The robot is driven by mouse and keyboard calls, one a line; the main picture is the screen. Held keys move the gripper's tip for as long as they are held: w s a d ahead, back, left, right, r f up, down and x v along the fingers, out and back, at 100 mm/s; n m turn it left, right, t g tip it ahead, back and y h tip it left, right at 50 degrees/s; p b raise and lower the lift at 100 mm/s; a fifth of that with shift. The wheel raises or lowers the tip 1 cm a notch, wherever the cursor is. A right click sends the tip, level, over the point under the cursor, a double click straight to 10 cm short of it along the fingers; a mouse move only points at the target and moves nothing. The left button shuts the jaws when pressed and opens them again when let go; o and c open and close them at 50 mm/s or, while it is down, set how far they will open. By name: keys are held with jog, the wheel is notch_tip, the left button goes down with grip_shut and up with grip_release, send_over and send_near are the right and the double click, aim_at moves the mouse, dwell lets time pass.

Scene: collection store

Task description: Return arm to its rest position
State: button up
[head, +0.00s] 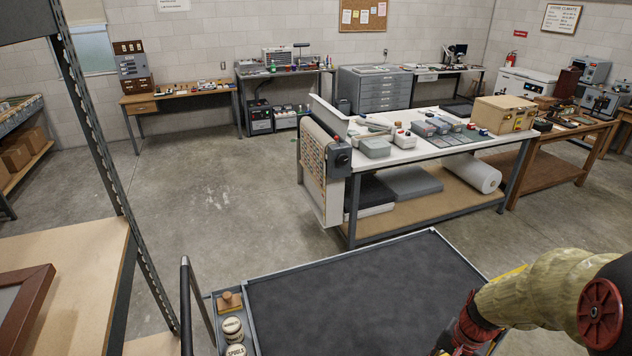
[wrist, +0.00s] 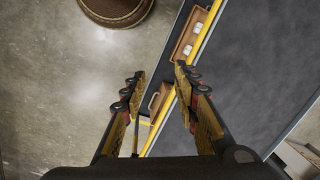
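My arm (head: 535,290) reaches in from the right edge of the head view, in a yellowish sleeve with a red round cap. My gripper (head: 460,340) is low at the right, over the near right part of a dark-topped cart (head: 335,295), and partly cut off by the frame edge. In the wrist view my gripper (wrist: 159,80) has its two yellow and black fingers well apart, with nothing held between them. Below the gap I see the cart's yellow edge and a small brown wooden piece (wrist: 154,100).
A side tray (head: 212,305) on the cart holds a wooden stamp (head: 229,302) and round labelled tins (head: 233,330). A shelf post (head: 95,130) and wooden shelf (head: 75,275) stand at left. A white worktable (head: 455,148) stands beyond the cart. Floor at centre left is clear.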

jog(key=s+a+r+n+t+b, duration=0.2)
jog(key=s+a+r+n+b, duration=0.1)
jog(key=r, duration=0.6)
jog(key=s+a+r+n+t+h+b, duration=0.1)
jog(key=s+a+r+n+t+b, duration=0.1)
jog(key=s+a+r+n, duration=0.3)
notch_tip(320, 180, up, 5)
jog(key=s+a+t, duration=0.1)
jog(key=a, duration=0.2)
jog(key=shift+s+n+h+b, duration=0.3)
jog(key=shift+n+b, duration=0.1)
